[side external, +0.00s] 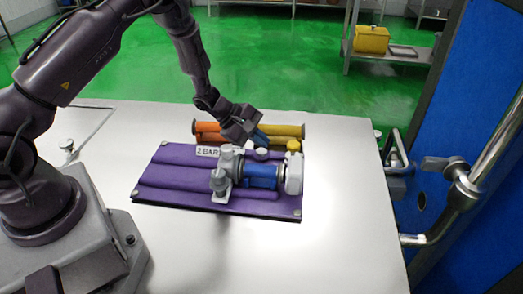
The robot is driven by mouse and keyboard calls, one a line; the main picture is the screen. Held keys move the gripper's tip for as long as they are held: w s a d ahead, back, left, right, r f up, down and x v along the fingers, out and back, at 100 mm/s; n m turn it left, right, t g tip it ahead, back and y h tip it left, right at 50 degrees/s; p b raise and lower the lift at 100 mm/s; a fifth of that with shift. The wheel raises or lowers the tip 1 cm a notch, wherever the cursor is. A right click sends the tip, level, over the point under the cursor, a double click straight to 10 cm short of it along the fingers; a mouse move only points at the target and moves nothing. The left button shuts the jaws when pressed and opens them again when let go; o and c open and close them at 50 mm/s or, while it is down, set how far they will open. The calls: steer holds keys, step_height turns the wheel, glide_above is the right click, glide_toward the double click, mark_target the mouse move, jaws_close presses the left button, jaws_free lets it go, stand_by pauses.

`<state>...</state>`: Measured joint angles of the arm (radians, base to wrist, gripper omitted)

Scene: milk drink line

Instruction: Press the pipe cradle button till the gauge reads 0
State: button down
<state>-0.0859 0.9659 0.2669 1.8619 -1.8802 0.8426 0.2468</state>
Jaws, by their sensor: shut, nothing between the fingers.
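The pipe cradle (160,176) is a purple ribbed board lying on the pale table. A small white sign (208,151) on it appears to read "2 BAR"; a dial reading is too small to tell. A blue and grey pump-like unit (262,176) sits on the board's right half. A pale round cap (261,153) lies just behind it, and a yellow knob (293,146) stands at its right; I cannot tell which is the button. My gripper (261,139) is shut and empty, its blue-tipped fingers just above and behind the pale cap. Contact cannot be told.
An orange pipe (208,129) and a yellow pipe (285,131) lie along the board's back edge, close to my gripper. A metal pipe with a valve (462,185) and a blue door panel (490,90) stand at the right. The table's front right (330,250) is clear.

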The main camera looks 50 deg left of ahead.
mark_target(259, 154)
steer(key=shift+f, duration=0.1)
stand_by(0.7)
steer(key=shift+f, duration=0.35)
steer(key=shift+s+f, duration=0.25)
steer(key=shift+f, duration=0.1)
steer(key=shift+d+f, duration=0.25)
steer(key=shift+f, duration=0.2)
stand_by(0.9)
steer(key=shift+r, duration=0.15)
steer(key=shift+s+d+r, duration=0.1)
steer(key=shift+d+r, duration=0.05)
steer(key=shift+r, duration=0.25)
steer(key=shift+s+d+r, duration=0.1)
steer(key=shift+r, duration=0.3)
steer(key=shift+w+a+r, duration=0.1)
steer(key=shift+a+r, duration=0.05)
steer(key=shift+r, duration=1.15)
steer(key=shift+w+a+r, duration=0.1)
steer(key=shift+a+r, duration=0.05)
steer(key=shift+r, duration=1.15)
